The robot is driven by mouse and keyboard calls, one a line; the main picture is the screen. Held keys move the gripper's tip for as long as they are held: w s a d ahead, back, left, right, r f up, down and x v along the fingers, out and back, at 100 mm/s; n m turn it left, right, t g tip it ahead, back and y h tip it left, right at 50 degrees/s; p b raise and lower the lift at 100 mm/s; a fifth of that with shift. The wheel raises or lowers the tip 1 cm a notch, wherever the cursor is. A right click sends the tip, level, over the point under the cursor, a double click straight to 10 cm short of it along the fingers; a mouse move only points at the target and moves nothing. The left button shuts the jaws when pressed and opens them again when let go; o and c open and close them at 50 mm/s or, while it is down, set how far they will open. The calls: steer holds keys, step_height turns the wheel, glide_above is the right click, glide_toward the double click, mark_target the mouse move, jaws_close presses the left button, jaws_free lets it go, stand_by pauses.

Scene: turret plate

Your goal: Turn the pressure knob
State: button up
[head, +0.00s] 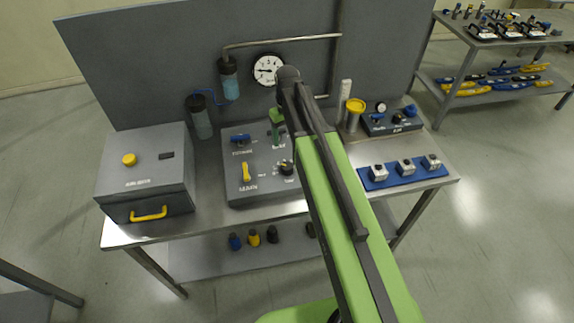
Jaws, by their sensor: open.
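A grey main panel (235,192) lies on the bench. It carries a black round knob (286,168) with a pale marked ring, a blue lever (240,137), a green lever (276,125) and a yellow lever (245,172). A smaller panel (384,128) at the right carries a gauge (381,106), a black knob (398,118) and blue controls. The labels are too small for me to tell which knob is the pressure knob. My green and dark arm crosses the view just right of the main panel.
A grey box (140,190) with a yellow handle stands at the left of the bench (215,222). A white gauge (267,69) and pipes are on the back board. A blue tray (378,184) of metal blocks lies at the right. A yellow-topped canister (355,106) stands behind.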

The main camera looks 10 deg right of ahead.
mark_target(287, 165)
step_height(287, 165, down, 17)
steer(key=b, duration=1.6)
steer(key=shift+r, duration=0.1)
steer(key=c, duration=1.4)
